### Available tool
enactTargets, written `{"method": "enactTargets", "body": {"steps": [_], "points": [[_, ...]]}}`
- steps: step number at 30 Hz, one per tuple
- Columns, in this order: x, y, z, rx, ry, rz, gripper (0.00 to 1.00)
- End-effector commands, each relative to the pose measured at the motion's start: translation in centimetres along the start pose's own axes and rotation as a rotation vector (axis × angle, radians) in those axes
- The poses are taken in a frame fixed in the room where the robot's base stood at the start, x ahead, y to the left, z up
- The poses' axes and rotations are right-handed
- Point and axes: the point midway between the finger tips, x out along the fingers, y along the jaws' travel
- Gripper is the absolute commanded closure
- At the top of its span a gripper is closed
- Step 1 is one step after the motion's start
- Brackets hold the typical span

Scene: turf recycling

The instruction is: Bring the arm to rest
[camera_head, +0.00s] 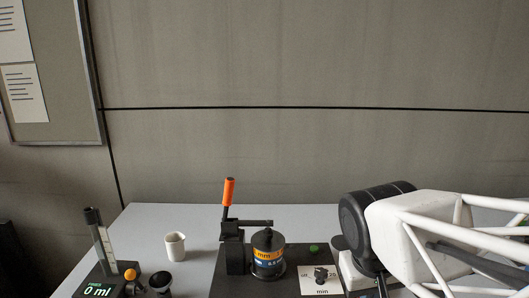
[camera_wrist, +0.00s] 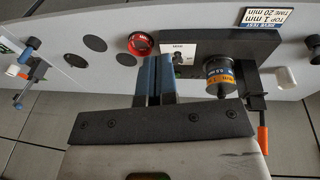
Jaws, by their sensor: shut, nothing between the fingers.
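My arm, with white and black links (camera_head: 415,230), reaches in from the right edge in the head view and covers the right part of the table. My gripper shows in the wrist view, its two blue fingers (camera_wrist: 155,72) lying side by side, closed and empty. The fingertips appear over the table beside the black base of the sieve device, apart from the sieve stack. In the head view the fingers cannot be made out.
The sieve stack (camera_head: 268,258) and orange-handled lever (camera_head: 229,191) stand mid-table.

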Motion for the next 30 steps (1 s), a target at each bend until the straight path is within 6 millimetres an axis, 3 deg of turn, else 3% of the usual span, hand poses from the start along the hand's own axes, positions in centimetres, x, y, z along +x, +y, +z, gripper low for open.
{"method": "enactTargets", "body": {"steps": [3,9,30], "points": [[0.3,0.3,1.8,0.049,0.027,-0.051,1.0],[0.6,0.3,3.2,0.093,0.058,-0.101,1.0],[0.7,0.3,3.5,0.101,0.064,-0.11,1.0]]}}
